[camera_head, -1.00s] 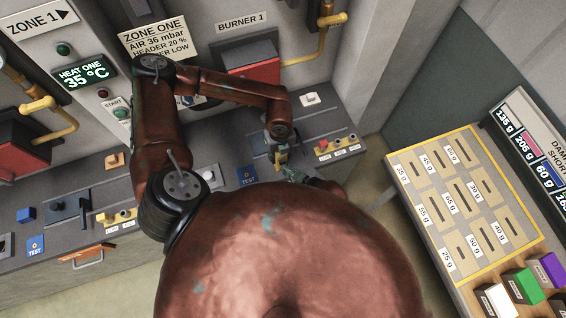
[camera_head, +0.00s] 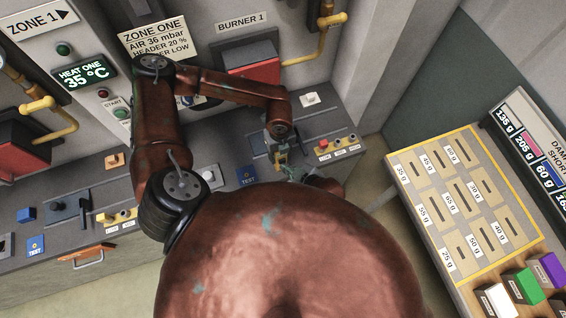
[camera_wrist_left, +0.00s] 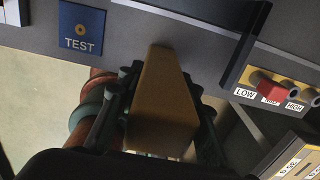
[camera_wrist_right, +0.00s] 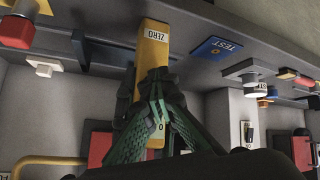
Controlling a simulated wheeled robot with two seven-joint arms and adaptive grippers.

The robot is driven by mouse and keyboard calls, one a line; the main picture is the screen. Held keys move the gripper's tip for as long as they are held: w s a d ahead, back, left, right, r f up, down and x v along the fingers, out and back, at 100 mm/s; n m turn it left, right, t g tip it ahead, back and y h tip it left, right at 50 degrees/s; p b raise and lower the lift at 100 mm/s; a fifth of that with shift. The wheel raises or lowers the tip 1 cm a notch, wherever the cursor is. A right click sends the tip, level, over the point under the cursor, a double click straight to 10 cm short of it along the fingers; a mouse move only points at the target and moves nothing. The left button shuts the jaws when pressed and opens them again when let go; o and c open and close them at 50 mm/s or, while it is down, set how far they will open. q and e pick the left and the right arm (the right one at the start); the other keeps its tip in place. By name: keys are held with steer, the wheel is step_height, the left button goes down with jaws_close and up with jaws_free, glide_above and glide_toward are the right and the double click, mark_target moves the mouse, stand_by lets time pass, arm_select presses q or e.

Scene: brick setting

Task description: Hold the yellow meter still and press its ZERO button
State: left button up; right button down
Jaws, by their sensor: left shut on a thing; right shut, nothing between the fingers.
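The yellow meter (camera_head: 281,158) is a narrow yellow block above the front of the grey bench. My left gripper (camera_head: 277,146) is shut on it, with a finger on each side in the left wrist view, where the meter's plain yellow side (camera_wrist_left: 165,100) shows.
A blue TEST plate (camera_head: 247,176) lies on the bench left of the meter. A LOW-MID-HIGH selector (camera_wrist_left: 275,90) with a red knob is close on the right. A board with weight labels (camera_head: 465,200) stands farther right. My large right arm covers the lower middle.

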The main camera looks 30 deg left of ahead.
stand_by(0.4)
steer(key=shift+s+d, duration=0.65)
steer(key=shift+s+d, duration=1.6)
steer(key=shift+d, duration=0.3)
arm_select(q)
steer(key=o, duration=1.3)
steer(key=shift+o, duration=0.5)
steer(key=shift+r, duration=0.1)
